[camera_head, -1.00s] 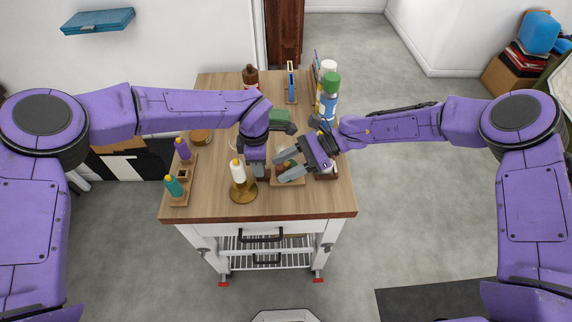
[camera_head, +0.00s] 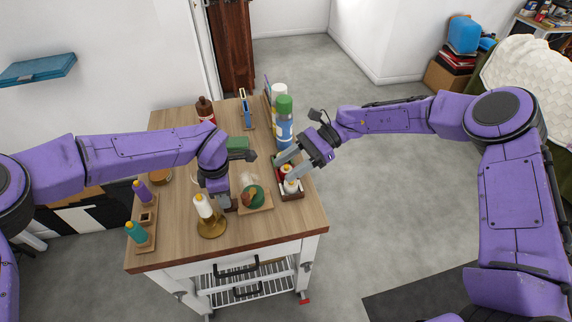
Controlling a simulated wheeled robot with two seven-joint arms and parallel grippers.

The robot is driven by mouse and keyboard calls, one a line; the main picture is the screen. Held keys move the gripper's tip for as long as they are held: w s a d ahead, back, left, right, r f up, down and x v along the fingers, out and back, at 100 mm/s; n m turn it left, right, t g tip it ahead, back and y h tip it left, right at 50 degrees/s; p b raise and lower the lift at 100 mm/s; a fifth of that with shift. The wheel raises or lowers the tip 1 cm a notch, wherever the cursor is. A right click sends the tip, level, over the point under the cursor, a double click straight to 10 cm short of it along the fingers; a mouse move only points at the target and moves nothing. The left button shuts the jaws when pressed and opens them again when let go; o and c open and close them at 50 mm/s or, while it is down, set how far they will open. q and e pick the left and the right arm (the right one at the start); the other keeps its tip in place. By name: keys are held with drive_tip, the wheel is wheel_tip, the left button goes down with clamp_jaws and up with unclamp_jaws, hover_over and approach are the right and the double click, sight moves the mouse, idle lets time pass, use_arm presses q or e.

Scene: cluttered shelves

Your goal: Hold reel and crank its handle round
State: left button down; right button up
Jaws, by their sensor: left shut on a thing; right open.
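The reel (camera_head: 254,196), with green thread on a small wooden base, sits on the wooden cart top near the front right. A reddish-brown part shows at its left side; I cannot make out the crank handle clearly. My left gripper (camera_head: 229,204) points down at the left edge of the reel and is shut on it, though the contact is partly hidden by the gripper itself. My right gripper (camera_head: 283,169) is open and empty. It is to the right of the reel and apart from it, above a small tray.
A white cone on a brass stand (camera_head: 210,226) stands close left of my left gripper. The small tray (camera_head: 291,194) with little bottles is right of the reel. Tall bottles (camera_head: 284,130) stand behind it. A wooden rack (camera_head: 146,217) of thread cones is at left.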

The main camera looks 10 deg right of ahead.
use_arm(q)
drive_tip(key=c, duration=0.7)
unclamp_jaws()
drive_tip(key=shift+c, duration=0.2)
